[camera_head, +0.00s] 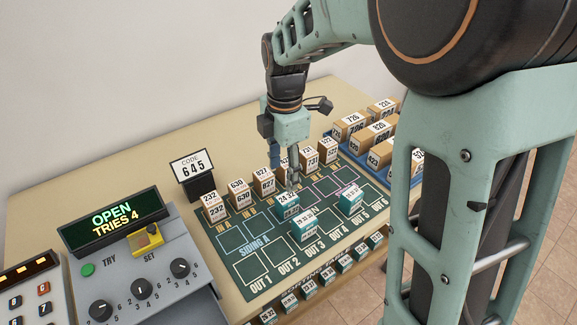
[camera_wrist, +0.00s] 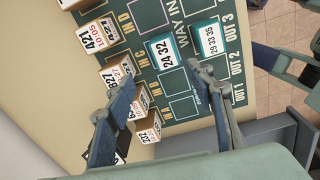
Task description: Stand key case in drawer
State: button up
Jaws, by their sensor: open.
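My gripper (camera_head: 282,172) is open and empty above the dark green board. In the wrist view its two fingers (camera_wrist: 161,80) are spread apart, with a teal block marked 24 32 (camera_wrist: 163,52) just beyond the gap between the tips. That block (camera_head: 287,205) also shows in the head view, just below the fingers. A small yellow item (camera_head: 145,239) sits on the grey console; I cannot tell if it is the key case. A grey surface (camera_head: 203,306) extends at the console's lower right; I cannot tell whether it is the drawer.
The console's display (camera_head: 110,218) reads OPEN, TRIES 4. Numbered cardboard boxes (camera_head: 240,193) line the board's back edge, and more stand on a blue tray (camera_head: 416,172) at right. Two more teal blocks (camera_head: 304,228) (camera_head: 349,200) stand on the board.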

aim_at(287, 197)
jog(key=shift+s+d+f+n, duration=0.15)
jog(key=shift+s+f+n, duration=0.2)
jog(key=shift+f+n, duration=0.35)
notch_tip(287, 197, down, 5)
jog(key=shift+r, duration=0.1)
jog(key=shift+w+d+f, duration=0.1)
jog(key=shift+d+f, duration=0.05)
jog(key=shift+f, duration=1.25)
jog(key=shift+w+d+f, duration=0.1)
jog(key=shift+f, duration=1.3)
jog(key=shift+c, duration=0.2)
grip_shut()
jog(key=shift+r, duration=0.1)
